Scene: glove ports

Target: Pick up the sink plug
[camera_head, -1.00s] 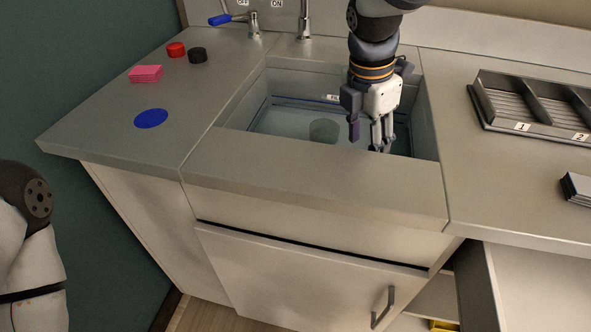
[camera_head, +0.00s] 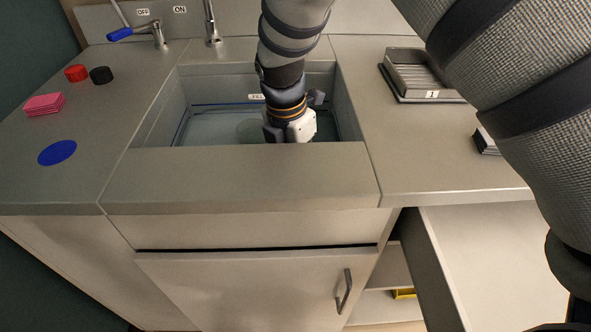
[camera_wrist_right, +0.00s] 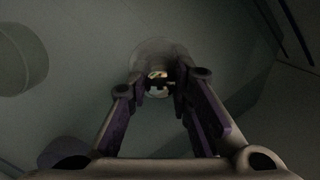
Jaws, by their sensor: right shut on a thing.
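The sink plug (camera_wrist_right: 158,91) is a small pale piece between my right fingertips in the right wrist view, in front of a round, dim patch on the sink floor. My right gripper (camera_wrist_right: 158,82) is shut on it, and the fingers hide much of it. In the head view my right gripper (camera_head: 291,131) reaches down into the sink (camera_head: 154,122); its fingertips and the plug are hidden behind the sink's front edge. I cannot tell whether the plug is lifted off the floor. My left gripper is not in view.
A grey-green round thing (camera_head: 250,130) stands in the sink beside my gripper. The tap (camera_head: 211,24) is behind. Red and black caps (camera_head: 76,73), pink pads (camera_head: 44,104) and a blue disc (camera_head: 57,152) lie left. A numbered tray (camera_head: 420,75) is right; an open drawer (camera_head: 485,265) below.

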